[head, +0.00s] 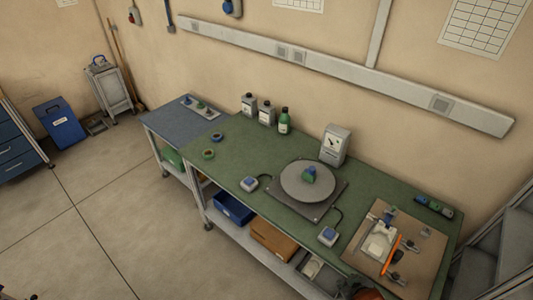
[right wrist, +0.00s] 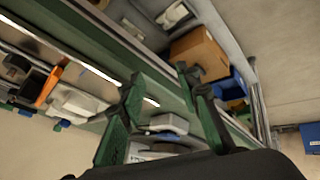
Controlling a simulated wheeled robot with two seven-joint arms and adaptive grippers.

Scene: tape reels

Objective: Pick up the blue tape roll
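A blue ring that looks like the blue tape roll (head: 217,136) lies on the green bench top (head: 235,170), towards its left end in the head view. A green ring (head: 208,154) lies just in front of it, apart. My left gripper is in neither view. The blue roll cannot be made out in the right wrist view.
A round turntable (head: 305,188) bears a small green and blue thing (head: 309,174). Bottles (head: 284,122) and a meter box (head: 335,145) stand along the wall side. A brown board (head: 365,262) with tools lies at the right.

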